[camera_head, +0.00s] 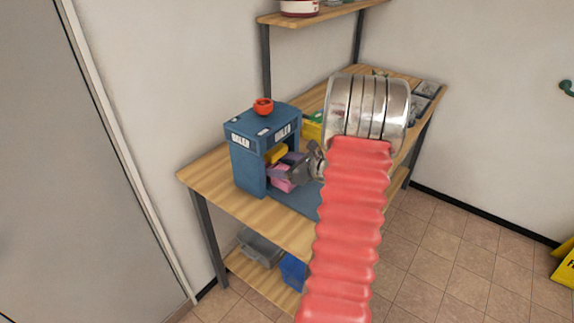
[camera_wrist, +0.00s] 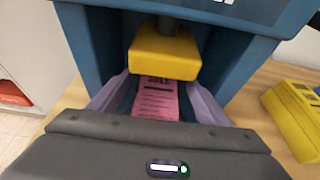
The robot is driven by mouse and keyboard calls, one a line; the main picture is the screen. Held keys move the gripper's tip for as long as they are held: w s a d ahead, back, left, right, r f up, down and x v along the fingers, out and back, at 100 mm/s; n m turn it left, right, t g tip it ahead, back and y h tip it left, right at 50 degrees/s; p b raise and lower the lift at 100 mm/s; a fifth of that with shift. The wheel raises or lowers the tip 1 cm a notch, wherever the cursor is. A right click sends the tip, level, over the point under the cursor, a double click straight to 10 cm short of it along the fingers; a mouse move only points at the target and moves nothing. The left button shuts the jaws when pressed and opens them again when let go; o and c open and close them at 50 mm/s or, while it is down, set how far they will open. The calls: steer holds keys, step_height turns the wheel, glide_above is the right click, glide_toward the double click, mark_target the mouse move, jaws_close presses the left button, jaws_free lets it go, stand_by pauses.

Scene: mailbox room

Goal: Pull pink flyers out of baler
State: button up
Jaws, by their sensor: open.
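The blue baler (camera_head: 248,155) stands on the wooden workbench, with a red knob on top. In the wrist view its blue frame (camera_wrist: 78,45) surrounds a yellow press block (camera_wrist: 165,52). The pink flyers (camera_wrist: 158,100) lie under and in front of the block, with dark print on the top sheet. They also show as a small pink patch in the head view (camera_head: 281,184). My gripper (camera_wrist: 155,100) is open at the baler's mouth, with its pale purple fingers on either side of the flyers. I cannot tell whether the fingers touch them.
The workbench (camera_head: 205,178) has a yellow box (camera_head: 312,128) behind the baler and grey trays (camera_head: 428,89) at its far end. A shelf hangs above. Grey and blue bins (camera_head: 260,248) sit on the lower shelf. A yellow sign (camera_head: 564,268) stands on the tiled floor at right.

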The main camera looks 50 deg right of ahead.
steer(key=shift+w+a+f, duration=0.1)
steer(key=shift+w+f, duration=0.1)
steer(key=shift+w, duration=0.4)
steer(key=shift+c, duration=0.3)
steer(key=c, duration=1.4)
